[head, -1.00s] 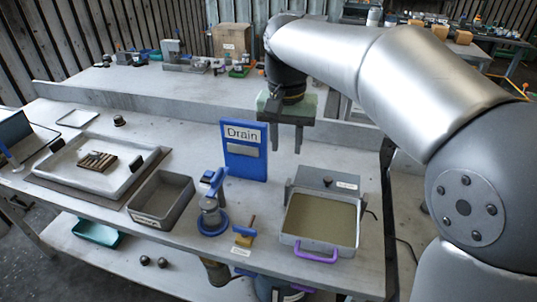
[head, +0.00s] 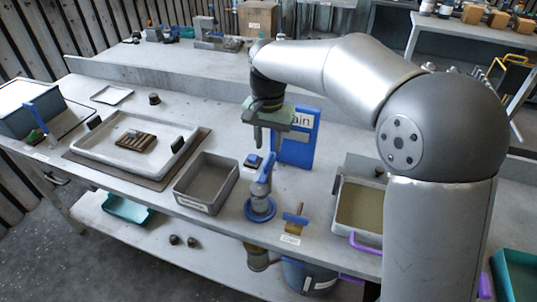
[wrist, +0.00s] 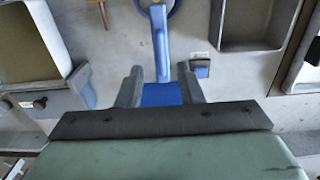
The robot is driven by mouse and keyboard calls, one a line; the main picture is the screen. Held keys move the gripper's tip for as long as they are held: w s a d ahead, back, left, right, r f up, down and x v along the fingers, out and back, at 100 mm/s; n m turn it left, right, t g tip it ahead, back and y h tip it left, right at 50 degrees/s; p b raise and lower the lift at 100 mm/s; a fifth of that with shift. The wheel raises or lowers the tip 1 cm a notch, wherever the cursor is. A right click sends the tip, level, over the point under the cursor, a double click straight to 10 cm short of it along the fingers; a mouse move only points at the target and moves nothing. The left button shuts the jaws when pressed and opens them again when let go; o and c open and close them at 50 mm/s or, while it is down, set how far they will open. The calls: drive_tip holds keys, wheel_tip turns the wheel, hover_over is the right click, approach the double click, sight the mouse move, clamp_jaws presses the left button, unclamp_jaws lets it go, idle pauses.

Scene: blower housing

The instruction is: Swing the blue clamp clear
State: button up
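The blue clamp (head: 264,172) rises from a grey cylindrical fitting on a round blue base (head: 260,208) at the table's front edge. In the wrist view its long blue arm (wrist: 160,42) points toward my gripper. My gripper (head: 267,145) is open and empty, fingers pointing down, above and behind the clamp in the head view. In the wrist view the open fingers (wrist: 160,88) straddle the line of the clamp arm, with a blue surface between them. I cannot tell the exact height gap; no contact is clear.
The blue Drain panel (head: 298,138) stands just right of my gripper, partly hidden by it. A small dark-and-blue block (head: 253,161) lies behind the clamp. A grey bin (head: 207,182) is left, a brass piece with a blue handle (head: 294,222) right, then a tan-filled tray (head: 360,207).

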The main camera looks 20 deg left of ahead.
sight(268, 159)
wheel_tip(268, 159, down, 5)
idle(0.3)
clamp_jaws()
